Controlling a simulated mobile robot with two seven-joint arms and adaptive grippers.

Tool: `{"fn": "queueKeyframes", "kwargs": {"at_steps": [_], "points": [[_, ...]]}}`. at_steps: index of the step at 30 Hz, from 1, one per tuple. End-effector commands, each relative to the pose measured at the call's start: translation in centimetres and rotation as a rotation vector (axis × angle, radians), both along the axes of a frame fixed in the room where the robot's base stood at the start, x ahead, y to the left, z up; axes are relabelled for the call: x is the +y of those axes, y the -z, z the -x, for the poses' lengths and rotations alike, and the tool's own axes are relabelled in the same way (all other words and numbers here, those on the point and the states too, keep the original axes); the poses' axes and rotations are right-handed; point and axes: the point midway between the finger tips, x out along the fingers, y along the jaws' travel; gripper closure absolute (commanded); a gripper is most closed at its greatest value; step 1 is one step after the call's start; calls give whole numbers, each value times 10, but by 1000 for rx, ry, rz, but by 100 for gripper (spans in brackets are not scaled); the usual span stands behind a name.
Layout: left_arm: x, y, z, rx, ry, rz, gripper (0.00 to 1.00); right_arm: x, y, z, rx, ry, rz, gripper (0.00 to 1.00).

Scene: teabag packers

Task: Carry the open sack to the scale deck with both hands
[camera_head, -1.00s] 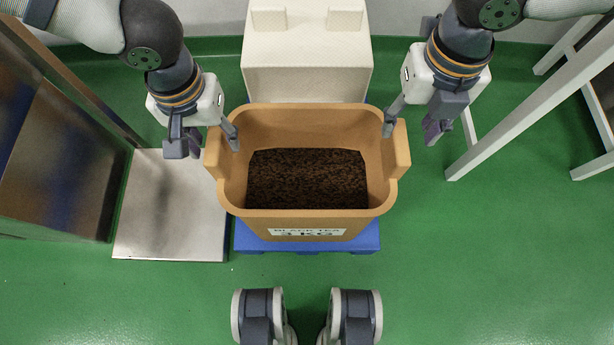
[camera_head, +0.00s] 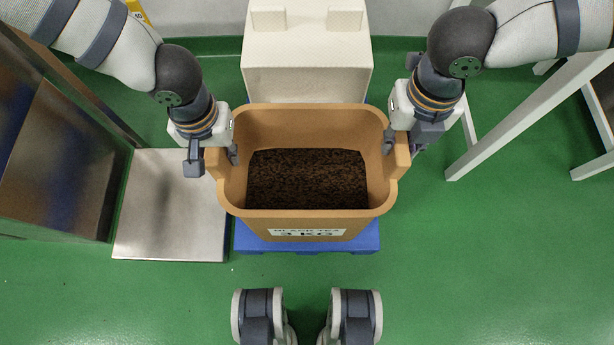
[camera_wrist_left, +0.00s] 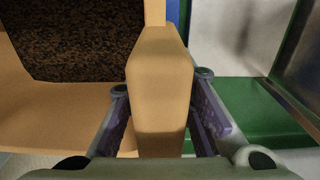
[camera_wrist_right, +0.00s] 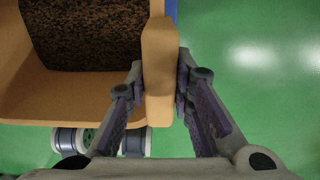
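The open sack (camera_head: 306,222) is a tan, tub-like container labelled BLACK TEA, with dark tea inside. It stands upright on a blue base in the middle of the head view. My left gripper (camera_head: 213,160) is around its left handle block (camera_wrist_left: 160,80), with one finger inside and one outside. My right gripper (camera_head: 405,142) is around the right handle block (camera_wrist_right: 158,75) the same way, its pads against both sides. Both grippers look closed on the handles; the left pads are partly hidden by the block. The scale deck (camera_head: 170,215) looks to be the flat, empty metal plate left of the sack.
The blue base (camera_head: 300,247) is under the sack. A pale box-shaped thing (camera_head: 306,65) stands directly behind. A metal cabinet (camera_head: 60,150) borders the plate's left side. A white frame (camera_head: 530,105) stands at right.

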Motion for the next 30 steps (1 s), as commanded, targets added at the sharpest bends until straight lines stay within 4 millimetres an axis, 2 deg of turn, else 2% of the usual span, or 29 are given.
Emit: {"fn": "queueKeyframes", "kwargs": {"at_steps": [13,17,25,30], "points": [[0,-6,-2,-6,0,1,100,1,-6,-1,-7,0,-3,100],[-1,-19,-4,-17,0,1,100,1,-19,-3,-18,-1,-3,100],[-1,-60,-12,-52,0,2,100,1,-60,-10,-53,-1,-3,100],[-1,-68,-14,-59,0,2,100,1,-69,-11,-60,-1,-3,100]]}}
